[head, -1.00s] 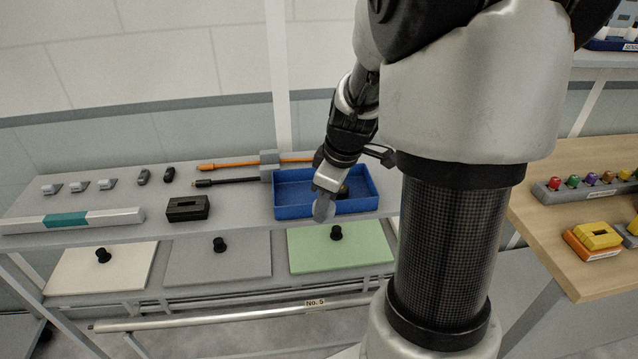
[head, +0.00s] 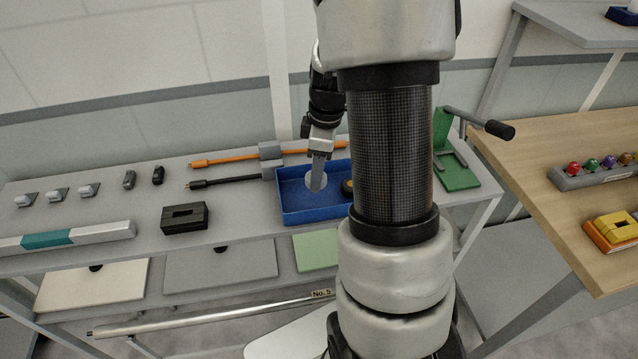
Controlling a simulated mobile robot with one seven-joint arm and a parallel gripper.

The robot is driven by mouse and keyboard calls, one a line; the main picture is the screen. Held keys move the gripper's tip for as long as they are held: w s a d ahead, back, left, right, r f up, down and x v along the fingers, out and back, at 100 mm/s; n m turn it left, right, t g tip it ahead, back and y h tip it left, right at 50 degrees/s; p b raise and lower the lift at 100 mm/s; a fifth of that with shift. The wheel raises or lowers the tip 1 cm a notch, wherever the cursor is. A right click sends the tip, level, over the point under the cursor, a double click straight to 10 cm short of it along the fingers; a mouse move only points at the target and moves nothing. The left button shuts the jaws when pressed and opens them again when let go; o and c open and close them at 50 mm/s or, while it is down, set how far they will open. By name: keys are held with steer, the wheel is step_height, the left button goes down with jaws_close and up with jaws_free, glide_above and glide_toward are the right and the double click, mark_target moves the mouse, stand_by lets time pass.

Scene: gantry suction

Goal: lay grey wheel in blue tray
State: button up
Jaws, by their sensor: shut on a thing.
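The blue tray (head: 300,216) stands on the grey shelf, partly hidden on its right by my arm. A dark round piece with some yellow (head: 347,187) sits in the right part of the tray.
A black slotted block (head: 185,218) and a grey-and-teal bar (head: 65,237) lie left of the tray. Orange (head: 225,161) and black (head: 228,181) rods lie in a grey holder behind it. A green lever stand (head: 457,172) is at right.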

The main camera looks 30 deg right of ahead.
steer(key=shift+f, duration=2.25)
steer(key=shift+f, duration=0.2)
steer(key=o, duration=1.2)
steer(key=shift+r, duration=0.1)
